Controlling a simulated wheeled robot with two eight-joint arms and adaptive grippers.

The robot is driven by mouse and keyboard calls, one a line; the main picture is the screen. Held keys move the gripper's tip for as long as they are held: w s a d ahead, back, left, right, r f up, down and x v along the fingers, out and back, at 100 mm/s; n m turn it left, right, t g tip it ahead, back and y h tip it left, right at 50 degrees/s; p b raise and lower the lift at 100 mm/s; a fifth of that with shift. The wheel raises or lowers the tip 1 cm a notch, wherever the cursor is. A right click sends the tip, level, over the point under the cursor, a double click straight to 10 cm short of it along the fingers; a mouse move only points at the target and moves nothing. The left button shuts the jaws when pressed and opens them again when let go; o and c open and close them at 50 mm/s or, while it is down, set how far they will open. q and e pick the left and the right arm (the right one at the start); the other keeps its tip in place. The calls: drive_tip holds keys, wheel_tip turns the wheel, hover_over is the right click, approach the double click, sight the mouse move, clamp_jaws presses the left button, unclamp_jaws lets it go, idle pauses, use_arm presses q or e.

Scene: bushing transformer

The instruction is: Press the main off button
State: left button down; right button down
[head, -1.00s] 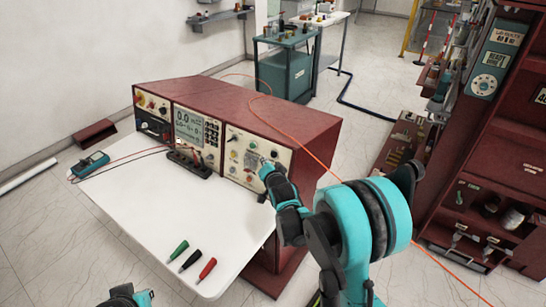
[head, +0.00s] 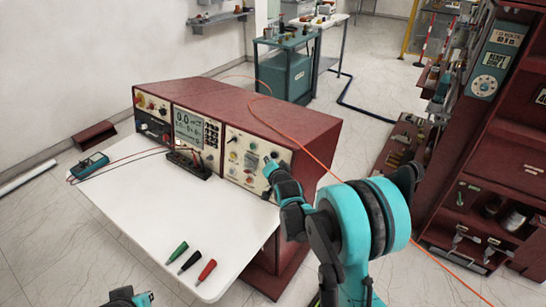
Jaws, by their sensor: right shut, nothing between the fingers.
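A dark red console (head: 255,105) stands behind a white worktop, with three cream control panels on its front. The right panel (head: 236,168) carries several small coloured knobs and buttons. The left panel (head: 152,115) has a red and a yellow control near its top. The labels are too small to read, so I cannot tell which is the main off button. My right gripper (head: 268,163) is shut and empty, with its tips at the right part of the right panel, hiding some of it. I cannot tell whether they touch. My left gripper (head: 140,299) shows only partly at the bottom edge.
The white worktop (head: 150,215) is mostly clear. Green, black and red probes (head: 190,261) lie near its front corner. A teal meter (head: 90,165) with leads lies at its left edge. An orange cable (head: 300,142) crosses the console top. A dark red cabinet (head: 500,150) stands at right.

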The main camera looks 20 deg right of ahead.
drive_tip(key=shift+w+d+f, duration=0.1)
drive_tip(key=shift+d, duration=0.05)
idle(0.7)
drive_tip(key=shift+w+d, duration=0.2)
drive_tip(key=shift+w+d+f+b, duration=0.1)
drive_tip(key=shift+w+d+b, duration=0.15)
drive_tip(key=shift+d+b, duration=0.1)
idle(0.9)
drive_tip(key=shift+a, duration=0.1)
drive_tip(key=shift+s+a+r, duration=0.2)
drive_tip(key=shift+s+a, duration=0.35)
drive_tip(key=shift+a, duration=0.05)
drive_tip(key=s+a, duration=0.1)
drive_tip(key=a, duration=0.1)
drive_tip(key=s+a+r, duration=0.1)
drive_tip(key=s, duration=0.1)
drive_tip(key=shift+a+p, duration=0.4)
drive_tip(key=shift+r, duration=0.1)
idle(1.2)
